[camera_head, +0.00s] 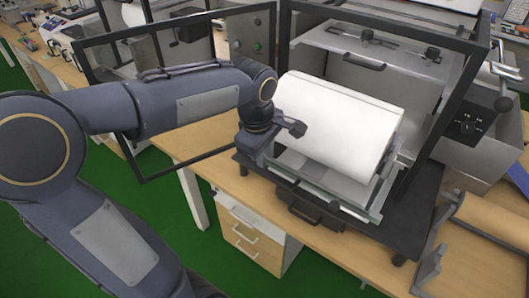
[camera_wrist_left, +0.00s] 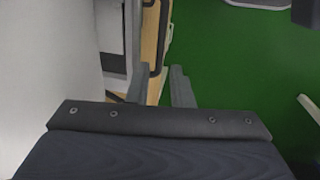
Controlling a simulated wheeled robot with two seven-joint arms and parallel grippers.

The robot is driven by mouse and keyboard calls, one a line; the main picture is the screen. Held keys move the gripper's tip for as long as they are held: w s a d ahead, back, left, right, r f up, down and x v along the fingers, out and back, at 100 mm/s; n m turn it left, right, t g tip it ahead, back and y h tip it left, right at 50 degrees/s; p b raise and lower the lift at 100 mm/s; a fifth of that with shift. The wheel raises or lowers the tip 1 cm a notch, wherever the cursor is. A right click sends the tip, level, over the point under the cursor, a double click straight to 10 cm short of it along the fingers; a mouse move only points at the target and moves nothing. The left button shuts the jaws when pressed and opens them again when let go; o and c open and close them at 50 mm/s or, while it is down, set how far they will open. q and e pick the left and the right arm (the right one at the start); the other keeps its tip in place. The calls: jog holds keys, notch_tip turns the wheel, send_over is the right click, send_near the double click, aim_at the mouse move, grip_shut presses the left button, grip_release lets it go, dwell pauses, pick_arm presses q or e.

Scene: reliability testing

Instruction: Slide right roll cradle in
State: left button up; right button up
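A large white roll (camera_head: 335,117) lies on a metal roll cradle (camera_head: 318,176) in front of the open machine (camera_head: 375,70) at the right. The cradle sticks out over the dark base plate towards the table's front edge. My left gripper (camera_head: 297,130) is beside the roll's left front side, above the cradle's left end. I cannot tell whether it touches the roll. In the left wrist view its two fingers (camera_wrist_left: 161,68) stand apart with nothing between them. The roll (camera_wrist_left: 45,60) fills the left of that view. My right gripper is not in view.
An open dark-framed door (camera_head: 130,115) stands left of the machine, behind my left arm. A wooden table (camera_head: 205,140) carries the machine, with a drawer unit (camera_head: 250,235) below. Another metal bracket (camera_head: 432,262) lies at the lower right. The green floor in front is clear.

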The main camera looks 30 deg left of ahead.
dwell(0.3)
pick_arm(q)
jog(key=s+d+f+m+t+h, duration=0.2)
jog(key=s+d+m, duration=0.1)
jog(key=s+m, duration=0.5)
jog(key=s+d+f+m+t+h, duration=0.1)
jog(key=s+d+m+h, duration=0.15)
jog(key=s+m, duration=0.55)
jog(key=n+g+y+b, duration=0.25)
jog(key=n+y, duration=0.25)
jog(key=n, duration=1.1)
send_near(274, 179)
jog(key=shift+g+h, duration=0.25)
jog(key=f, duration=0.2)
jog(key=w+f, duration=0.1)
jog(key=f, duration=0.2)
jog(key=w+f, duration=0.1)
jog(key=f, duration=0.1)
jog(key=shift+w+a+f, duration=0.1)
jog(key=shift+a+f, duration=0.05)
jog(key=shift+f, duration=0.05)
grip_shut()
